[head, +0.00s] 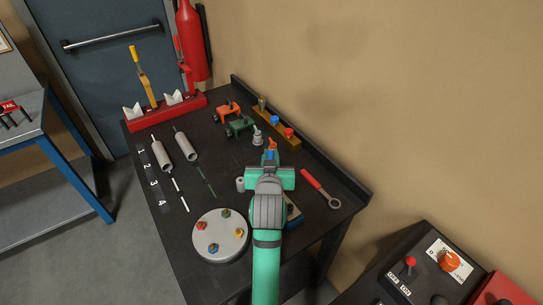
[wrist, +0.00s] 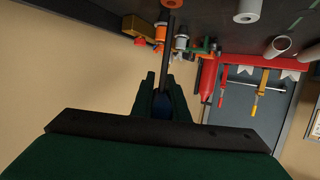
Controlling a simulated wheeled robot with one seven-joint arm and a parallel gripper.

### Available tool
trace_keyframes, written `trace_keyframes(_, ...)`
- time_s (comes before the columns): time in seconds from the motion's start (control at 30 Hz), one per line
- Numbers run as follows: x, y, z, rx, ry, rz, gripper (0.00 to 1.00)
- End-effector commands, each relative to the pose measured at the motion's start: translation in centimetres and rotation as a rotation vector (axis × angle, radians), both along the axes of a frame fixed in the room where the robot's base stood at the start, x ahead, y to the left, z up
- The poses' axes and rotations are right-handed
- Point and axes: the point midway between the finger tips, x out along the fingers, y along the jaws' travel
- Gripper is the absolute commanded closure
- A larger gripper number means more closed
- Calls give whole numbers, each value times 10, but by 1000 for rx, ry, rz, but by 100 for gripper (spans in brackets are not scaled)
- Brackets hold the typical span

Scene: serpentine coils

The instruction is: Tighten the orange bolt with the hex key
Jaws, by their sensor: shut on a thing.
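A round grey plate (head: 232,254) near the table's front carries several coloured bolts. The plate and bolts are out of the wrist view.
A red-handled wrench (head: 320,188) lies to the right. Orange and green clamps (head: 238,126) and a wooden rack (head: 290,140) stand behind my gripper. Grey cylinders (head: 186,147) lie to the left. A small blue-sided block (head: 294,213) is partly hidden by my arm.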

Motion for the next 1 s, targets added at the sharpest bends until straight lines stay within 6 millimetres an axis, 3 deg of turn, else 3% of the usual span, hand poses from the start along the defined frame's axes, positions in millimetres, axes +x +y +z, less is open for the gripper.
trace_keyframes(1.0,1,-3,-18,0,0,0,100)
